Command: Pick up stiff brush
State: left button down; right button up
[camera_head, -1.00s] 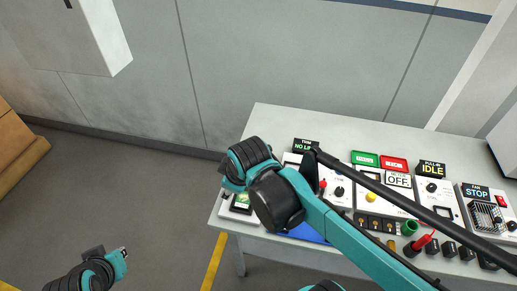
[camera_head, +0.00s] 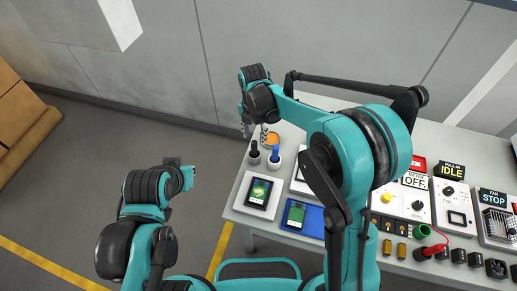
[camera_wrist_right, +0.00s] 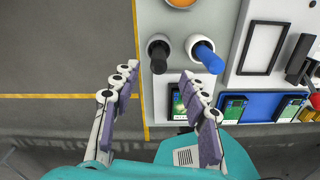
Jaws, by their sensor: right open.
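The right wrist view shows the black handle (camera_wrist_right: 158,54) and the blue handle (camera_wrist_right: 203,52) too. I cannot tell which is the stiff brush, since their lower ends are hidden in the cups. My right gripper (camera_head: 255,131) is open and empty near the handles. In its wrist view the fingertips (camera_wrist_right: 160,72) are spread, with the black handle just beyond the gap. My left gripper (camera_head: 188,177) is left of the table, its jaws unclear.
An orange round dish (camera_head: 270,138) lies behind the cups. A white-framed device (camera_head: 259,192) and a blue tray (camera_head: 315,222) with a green board lie in front. Control panels, including an OFF sign (camera_head: 414,180), fill the right side. Floor left of the table is clear.

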aim_at(254, 141)
notch_tip(254, 141, down, 6)
jog(key=shift+a+r+b, duration=0.1)
jog(key=shift+r+b, duration=0.05)
jog(key=shift+b, duration=0.5)
jog(key=shift+r, duration=0.1)
grip_shut()
